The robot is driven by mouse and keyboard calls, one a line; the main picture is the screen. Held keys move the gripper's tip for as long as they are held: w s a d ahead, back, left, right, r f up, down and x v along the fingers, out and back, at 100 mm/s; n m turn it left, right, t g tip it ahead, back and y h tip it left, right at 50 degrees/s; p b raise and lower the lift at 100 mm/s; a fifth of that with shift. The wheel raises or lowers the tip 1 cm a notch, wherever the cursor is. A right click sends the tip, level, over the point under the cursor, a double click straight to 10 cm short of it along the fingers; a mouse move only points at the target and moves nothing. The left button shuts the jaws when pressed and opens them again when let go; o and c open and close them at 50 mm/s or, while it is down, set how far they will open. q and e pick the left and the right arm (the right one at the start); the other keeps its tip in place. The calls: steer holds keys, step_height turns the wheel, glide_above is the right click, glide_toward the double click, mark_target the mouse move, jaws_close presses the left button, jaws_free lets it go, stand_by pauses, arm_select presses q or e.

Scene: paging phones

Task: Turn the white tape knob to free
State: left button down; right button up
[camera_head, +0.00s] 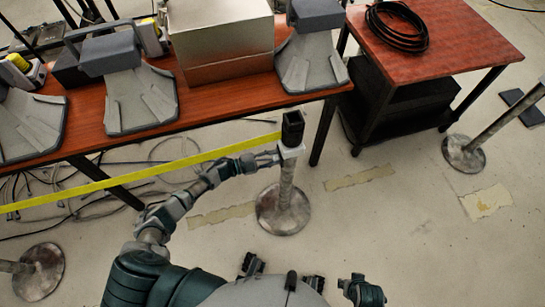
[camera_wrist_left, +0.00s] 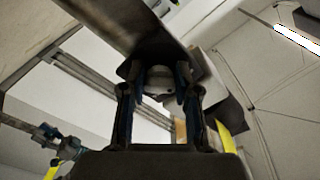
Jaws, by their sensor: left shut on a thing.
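The white tape knob (camera_head: 290,151) is on the near side of a stanchion post, just below its black head (camera_head: 292,128). My left gripper (camera_head: 270,158) reaches it from the left, its fingertips at the knob. In the left wrist view, the fingers of my left gripper (camera_wrist_left: 158,88) are shut around the pale round knob (camera_wrist_left: 158,76), one on each side. The knob's exact turn angle cannot be read. Yellow tape (camera_head: 150,172) stretches from the post head to the left edge. A dark part of my right arm shows at the bottom right; its fingertips cannot be made out.
A red-brown table (camera_head: 230,106) with grey phone-like devices (camera_head: 140,97) and a metal box (camera_head: 222,45) stands behind the post. A red-topped cart (camera_head: 450,40) with a coiled black cable (camera_head: 398,27) stands right. Another post base (camera_head: 464,153) is at right. Cables lie under the table.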

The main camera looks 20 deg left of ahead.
arm_select(q)
steer(key=shift+s+d+f+n, duration=0.1)
steer(key=shift+d+f+n, duration=0.05)
steer(key=shift+f+n, duration=0.15)
arm_select(e)
steer(key=shift+f, duration=0.25)
arm_select(q)
steer(key=c, duration=1.2)
jaws_free()
steer(key=o, duration=0.4)
steer(key=shift+c, duration=0.2)
steer(key=shift+r, duration=0.1)
arm_select(e)
steer(key=shift+w+d, duration=0.1)
steer(key=shift+w, duration=0.05)
arm_select(q)
steer(key=shift+r, duration=0.1)
steer(key=v, duration=1.2)
